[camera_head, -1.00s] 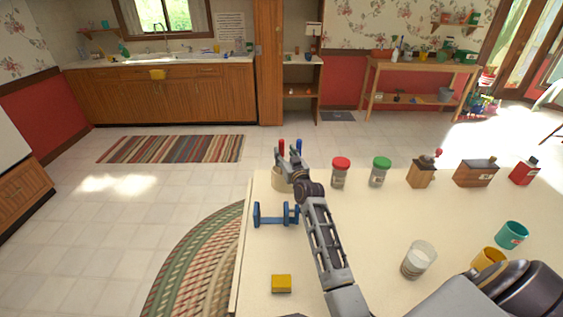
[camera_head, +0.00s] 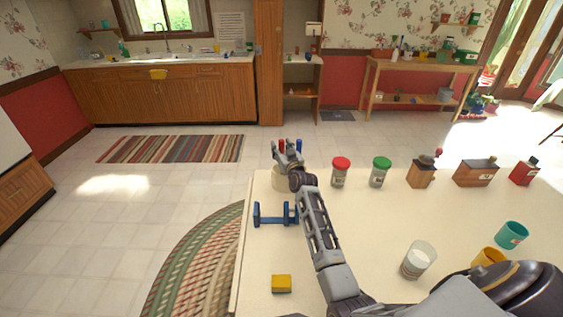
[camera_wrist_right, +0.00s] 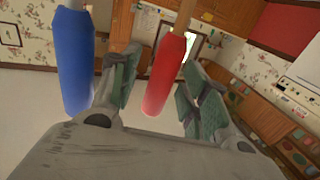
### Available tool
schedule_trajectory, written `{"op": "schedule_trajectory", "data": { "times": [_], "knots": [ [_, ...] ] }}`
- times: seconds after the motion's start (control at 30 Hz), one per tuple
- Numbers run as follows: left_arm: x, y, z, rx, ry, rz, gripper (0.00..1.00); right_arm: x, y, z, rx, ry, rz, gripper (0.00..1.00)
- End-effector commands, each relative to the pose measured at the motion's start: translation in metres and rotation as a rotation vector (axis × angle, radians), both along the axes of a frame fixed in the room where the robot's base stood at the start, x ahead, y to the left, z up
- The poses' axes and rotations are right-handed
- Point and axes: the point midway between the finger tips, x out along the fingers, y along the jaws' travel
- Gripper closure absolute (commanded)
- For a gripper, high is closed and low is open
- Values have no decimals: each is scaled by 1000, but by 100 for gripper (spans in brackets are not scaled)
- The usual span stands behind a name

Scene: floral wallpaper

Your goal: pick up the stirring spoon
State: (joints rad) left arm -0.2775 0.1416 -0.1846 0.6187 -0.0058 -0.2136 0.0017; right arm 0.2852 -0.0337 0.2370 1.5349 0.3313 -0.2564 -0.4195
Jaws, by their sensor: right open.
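A utensil with a red handle (camera_head: 282,144) and one with a blue handle (camera_head: 298,145) stand upright at a cream crock (camera_head: 279,181) on the table's far left corner. Which of them is the stirring spoon I cannot tell; their lower ends are hidden. My right gripper (camera_head: 288,152) is open at the handles, above the crock. In the right wrist view the red handle (camera_wrist_right: 164,75) shows between the two open fingers (camera_wrist_right: 160,90), and the blue handle (camera_wrist_right: 75,62) is outside them on the left. My left gripper is not in view.
The cream table (camera_head: 370,225) holds a blue stand (camera_head: 273,216), a yellow block (camera_head: 281,284), a red-lidded jar (camera_head: 340,172), a green-lidded jar (camera_head: 380,172) and a glass (camera_head: 418,261). Wooden boxes stand farther right. The table's middle is mostly clear.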

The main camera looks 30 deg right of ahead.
Motion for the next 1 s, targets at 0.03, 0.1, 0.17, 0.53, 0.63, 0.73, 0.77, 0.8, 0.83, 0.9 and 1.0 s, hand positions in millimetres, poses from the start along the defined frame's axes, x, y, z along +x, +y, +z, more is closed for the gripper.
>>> {"op": "schedule_trajectory", "data": {
  "times": [0.03, 0.1, 0.17, 0.53, 0.63, 0.73, 0.77, 0.8, 0.83, 0.9, 1.0],
  "knots": [
    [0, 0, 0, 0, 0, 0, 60, 1, 0, 0, 0, -1, 0, 55],
    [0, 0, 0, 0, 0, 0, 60, 2, 0, 0, 0, -1, 0, 55],
    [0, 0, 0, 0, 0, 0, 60, 2, 0, 0, 0, -1, 0, 55],
    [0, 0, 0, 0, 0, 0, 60, 1, 0, 0, 0, 0, 0, 58],
    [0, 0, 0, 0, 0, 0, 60, 1, 0, 0, 0, 0, 0, 71],
    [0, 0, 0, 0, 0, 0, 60, 1, 0, 0, 0, 0, 0, 84],
    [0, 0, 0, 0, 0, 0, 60, 1, 0, 0, 0, 0, 0, 88],
    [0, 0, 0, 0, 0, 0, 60, 1, 0, 0, 0, 0, 0, 93],
    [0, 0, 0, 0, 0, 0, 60, 1, 0, 0, 0, 0, 0, 97],
    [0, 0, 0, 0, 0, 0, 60, 1, 0, 0, 0, 0, 0, 100],
    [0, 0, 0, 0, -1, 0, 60, 1, 0, 0, 0, -1, 0, 100]
  ]
}}
